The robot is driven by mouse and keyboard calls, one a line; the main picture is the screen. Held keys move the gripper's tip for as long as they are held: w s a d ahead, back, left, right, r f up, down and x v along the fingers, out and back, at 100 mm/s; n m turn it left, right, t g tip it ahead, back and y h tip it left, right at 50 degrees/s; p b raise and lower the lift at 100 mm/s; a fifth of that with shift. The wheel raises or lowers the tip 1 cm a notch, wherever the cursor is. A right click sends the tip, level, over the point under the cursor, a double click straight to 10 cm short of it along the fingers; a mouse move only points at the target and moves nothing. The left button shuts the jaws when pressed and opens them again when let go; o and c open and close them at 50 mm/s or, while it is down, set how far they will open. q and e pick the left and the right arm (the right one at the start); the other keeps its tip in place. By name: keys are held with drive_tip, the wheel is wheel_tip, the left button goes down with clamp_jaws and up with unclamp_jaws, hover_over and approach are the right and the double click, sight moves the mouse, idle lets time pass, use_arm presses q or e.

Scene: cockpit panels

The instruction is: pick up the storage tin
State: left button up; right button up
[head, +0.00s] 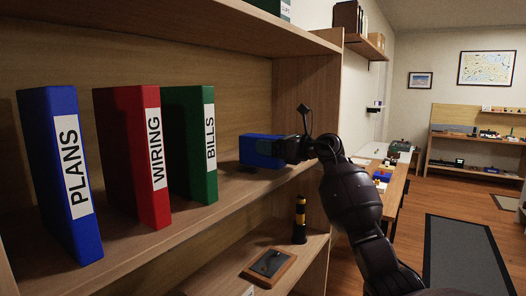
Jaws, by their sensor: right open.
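The storage tin appears to be the blue box (248,147) on the shelf, right of the green binder, near the shelf's right end. My right gripper (270,147) is open at the right part of the box, with its fingers overlapping it in the picture. I cannot tell whether the fingers touch it. The gripper hides part of the box's right side. My left gripper is not in view.
Blue (60,175), red (133,155) and green (190,143) binders stand left of the box on the same shelf (185,222). A wooden side panel (308,110) is right behind my gripper. A black-and-yellow post (300,218) and a wooden plaque (268,266) are on the lower shelf.

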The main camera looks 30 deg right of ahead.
drive_tip(key=shift+c, duration=0.3)
drive_tip(key=c, duration=1.1)
